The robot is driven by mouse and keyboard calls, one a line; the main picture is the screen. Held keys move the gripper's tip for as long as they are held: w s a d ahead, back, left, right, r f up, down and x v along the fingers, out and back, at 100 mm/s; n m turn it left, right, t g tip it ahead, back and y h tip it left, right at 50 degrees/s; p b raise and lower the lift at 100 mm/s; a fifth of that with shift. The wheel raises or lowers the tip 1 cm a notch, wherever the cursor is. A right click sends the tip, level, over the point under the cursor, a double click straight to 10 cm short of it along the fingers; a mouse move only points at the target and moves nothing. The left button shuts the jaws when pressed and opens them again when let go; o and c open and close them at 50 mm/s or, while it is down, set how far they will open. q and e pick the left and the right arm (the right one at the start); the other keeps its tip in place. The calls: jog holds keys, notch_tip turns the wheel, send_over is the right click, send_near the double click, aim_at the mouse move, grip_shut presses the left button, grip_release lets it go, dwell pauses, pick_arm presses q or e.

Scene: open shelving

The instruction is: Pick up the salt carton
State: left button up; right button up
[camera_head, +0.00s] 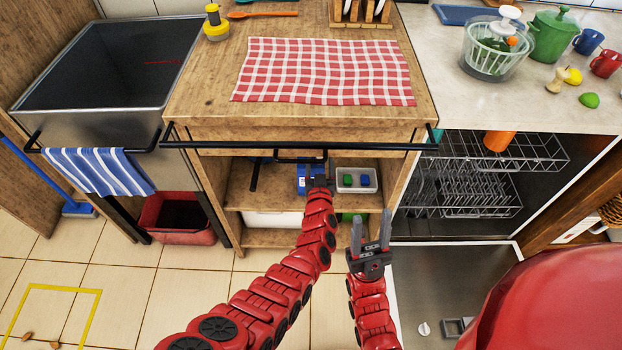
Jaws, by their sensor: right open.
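A blue carton (303,179), which looks like the salt carton, stands on the open shelf under the wooden counter. Its label is too small to read, and my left arm hides part of it. My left gripper (318,182) is at the end of the outstretched arm, at the carton's right side. Its fingers are hidden or too small to make out, so I cannot tell if it touches the carton. My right gripper (371,230) is open and empty, in front of the shelf's right side, with its fingers pointing forward.
A white tray (357,188) with a blue and a green item sits right of the carton. A black rail (250,146) crosses above the shelf opening. The open dishwasher (480,190) is at right. A red bin (180,215) stands at left.

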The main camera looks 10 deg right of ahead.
pick_arm(q)
jog(key=shift+w+r, duration=0.1)
jog(key=shift+w, duration=0.15)
grip_shut()
dwell(1.3)
